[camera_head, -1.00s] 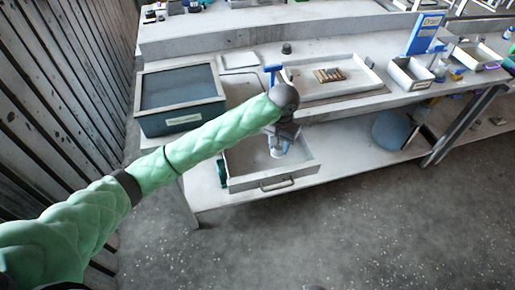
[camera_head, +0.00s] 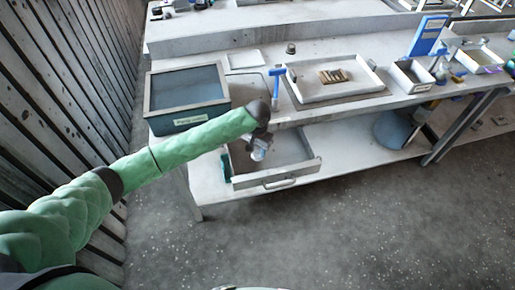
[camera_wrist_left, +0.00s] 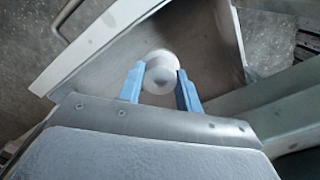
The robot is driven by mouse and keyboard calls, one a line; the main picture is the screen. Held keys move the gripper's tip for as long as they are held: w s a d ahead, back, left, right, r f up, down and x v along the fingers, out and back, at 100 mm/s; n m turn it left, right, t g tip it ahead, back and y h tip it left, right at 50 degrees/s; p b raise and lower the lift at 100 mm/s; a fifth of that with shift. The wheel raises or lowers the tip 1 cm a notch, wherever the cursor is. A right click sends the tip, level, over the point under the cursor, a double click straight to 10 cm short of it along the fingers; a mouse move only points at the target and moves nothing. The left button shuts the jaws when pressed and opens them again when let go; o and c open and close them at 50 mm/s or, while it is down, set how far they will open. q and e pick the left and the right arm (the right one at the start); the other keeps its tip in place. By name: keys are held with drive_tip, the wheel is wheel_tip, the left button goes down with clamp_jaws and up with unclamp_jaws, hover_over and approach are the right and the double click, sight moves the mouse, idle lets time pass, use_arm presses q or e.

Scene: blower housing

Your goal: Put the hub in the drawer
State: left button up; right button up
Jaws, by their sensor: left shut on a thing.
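The hub (camera_wrist_left: 160,66) is a round, whitish part. My left gripper (camera_wrist_left: 161,88) is shut on it, with a blue finger on each side. In the head view my left gripper (camera_head: 258,150) is over the left part of the open drawer (camera_head: 277,181), and the hub shows small and pale under it. In the left wrist view the drawer (camera_wrist_left: 95,45) lies below the hub, with its bare floor and pale front wall in sight. I cannot tell how high the hub is above the drawer floor. My right gripper is not in view.
A blue-handled tool (camera_head: 277,82) stands near the tray. A round blue-grey container (camera_head: 393,130) is on the lower shelf at right. The floor in front is clear.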

sight(258, 150)
use_arm(q)
drive_tip(key=shift+f, duration=0.3)
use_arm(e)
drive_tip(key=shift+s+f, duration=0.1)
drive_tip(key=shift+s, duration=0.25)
use_arm(q)
drive_tip(key=shift+f, duration=0.65)
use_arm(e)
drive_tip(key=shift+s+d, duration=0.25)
use_arm(q)
drive_tip(key=o, duration=1)
drive_tip(key=shift+o, duration=0.2)
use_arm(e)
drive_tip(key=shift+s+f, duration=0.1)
use_arm(q)
drive_tip(key=shift+r, duration=0.1)
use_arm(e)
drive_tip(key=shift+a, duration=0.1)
